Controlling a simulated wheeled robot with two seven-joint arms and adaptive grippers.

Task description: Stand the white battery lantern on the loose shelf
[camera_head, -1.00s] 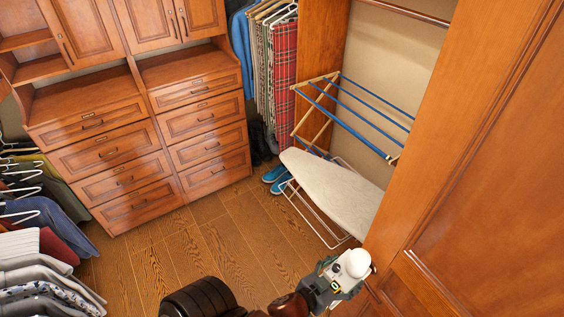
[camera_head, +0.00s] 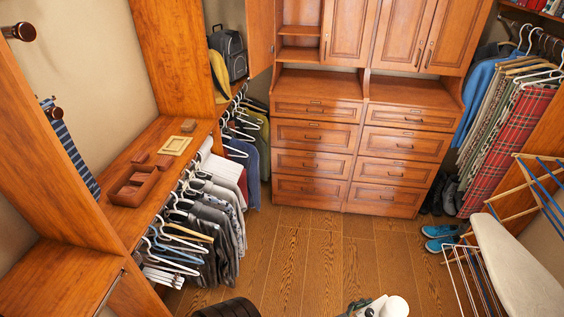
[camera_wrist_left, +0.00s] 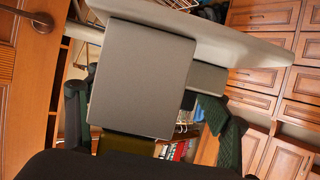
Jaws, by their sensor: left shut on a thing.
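The white battery lantern (camera_head: 395,306) shows only by its rounded white top at the bottom edge of the head view. My left gripper (camera_head: 358,307) is beside it, mostly cut off by the frame edge. In the left wrist view the lantern's flat grey-looking body (camera_wrist_left: 143,78) fills the middle, between the dark fingers of my left gripper (camera_wrist_left: 150,120), which is shut on it. A wooden shelf (camera_head: 184,146) runs above the hanging clothes at left; I cannot tell whether it is the loose one. My right gripper is not in view.
On that shelf are a brown compartment tray (camera_head: 133,186), a pale yellow frame (camera_head: 175,145) and small brown blocks. A drawer cabinet (camera_head: 318,135) stands at the back. An ironing board (camera_head: 515,265) and drying rack (camera_head: 540,190) stand at right. The middle floor (camera_head: 300,260) is clear.

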